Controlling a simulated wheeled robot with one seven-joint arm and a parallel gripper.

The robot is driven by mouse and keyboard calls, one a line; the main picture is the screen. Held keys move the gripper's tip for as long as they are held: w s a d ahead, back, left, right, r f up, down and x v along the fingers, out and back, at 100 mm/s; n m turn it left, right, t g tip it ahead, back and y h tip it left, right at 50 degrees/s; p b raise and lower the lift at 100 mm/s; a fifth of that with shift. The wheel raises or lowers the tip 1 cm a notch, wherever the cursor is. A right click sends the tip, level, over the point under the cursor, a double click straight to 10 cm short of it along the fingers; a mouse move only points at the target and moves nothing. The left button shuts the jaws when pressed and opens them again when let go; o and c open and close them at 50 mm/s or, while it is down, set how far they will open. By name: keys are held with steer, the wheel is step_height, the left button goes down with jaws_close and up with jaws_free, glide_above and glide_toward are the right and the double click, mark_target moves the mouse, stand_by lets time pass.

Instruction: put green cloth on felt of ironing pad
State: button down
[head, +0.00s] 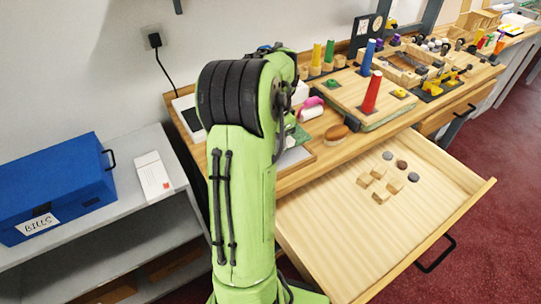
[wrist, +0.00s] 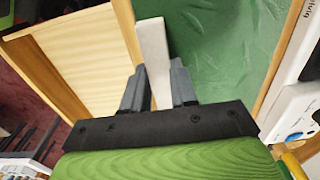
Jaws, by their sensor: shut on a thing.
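My gripper shows in the wrist view (wrist: 158,88), its two dark fingers shut on a narrow pale strip (wrist: 153,55). I cannot tell what the strip is. Beyond it lies a wrinkled green surface (wrist: 215,45), bordered by wood on the right. I cannot tell whether this is the green cloth or the felt of the ironing pad. In the head view my arm hides the gripper and most of the work spot.
An open drawer (head: 335,230) with several small blocks and discs juts out at the front. A wooden board with colored pegs (head: 350,95) stands on the counter, with a brown oval brush (head: 336,133) nearby. A blue box (head: 55,190) sits on the left shelf. A white device (wrist: 295,115) is close to the gripper's right.

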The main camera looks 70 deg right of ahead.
step_height(320, 180, down, 6)
steer(key=shift+f+b, duration=0.25)
steer(key=shift+b, duration=0.65)
steer(key=shift+f, duration=0.1)
steer(key=c, duration=0.9)
jaws_free()
step_height(320, 180, up, 12)
steer(key=p, duration=0.4)
steer(key=shift+r, duration=0.2)
